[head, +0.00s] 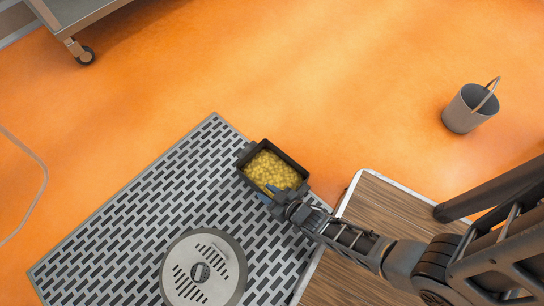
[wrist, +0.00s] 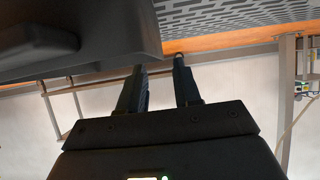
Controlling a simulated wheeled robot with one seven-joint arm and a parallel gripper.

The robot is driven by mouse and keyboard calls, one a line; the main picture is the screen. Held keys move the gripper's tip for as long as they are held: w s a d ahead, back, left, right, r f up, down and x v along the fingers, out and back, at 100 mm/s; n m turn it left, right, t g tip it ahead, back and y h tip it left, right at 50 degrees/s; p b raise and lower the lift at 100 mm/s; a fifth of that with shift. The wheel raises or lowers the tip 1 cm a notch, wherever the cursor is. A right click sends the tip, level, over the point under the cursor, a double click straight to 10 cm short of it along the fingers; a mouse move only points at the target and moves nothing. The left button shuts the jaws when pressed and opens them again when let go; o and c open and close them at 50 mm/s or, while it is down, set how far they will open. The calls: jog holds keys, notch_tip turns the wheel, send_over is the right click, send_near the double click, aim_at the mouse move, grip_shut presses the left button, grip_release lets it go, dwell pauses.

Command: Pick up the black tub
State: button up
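The black tub (head: 247,180) stands near the right corner of the grey slotted platform, full of small yellow pieces (head: 270,172). My gripper (head: 276,193) is at the tub's near side, and its fingers overlap the tub's near edge in the head view. In the wrist view the tub (wrist: 115,32) fills the upper left, close to the fingertips. My gripper (wrist: 158,66) shows two separated fingers there, with background visible between them. The tub's near wall is partly hidden by my gripper in the head view. I cannot tell whether a finger touches the tub.
A round grey slotted lid (head: 185,285) lies on the platform (head: 130,220), left of my arm. A wood-topped surface (head: 375,215) lies under my arm. A grey bucket (head: 465,112) stands on the open orange floor at right. A wheeled metal cart (head: 75,12) is at top left.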

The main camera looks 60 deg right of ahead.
jog(key=b+x, duration=0.2)
jog(key=x, duration=0.1)
jog(key=shift+w+d+f, duration=0.15)
jog(key=shift+w+f, duration=0.1)
jog(key=shift+f, duration=0.1)
jog(key=shift+w+f, duration=0.1)
jog(key=shift+w, duration=0.3)
grip_shut()
jog(key=shift+d, duration=0.1)
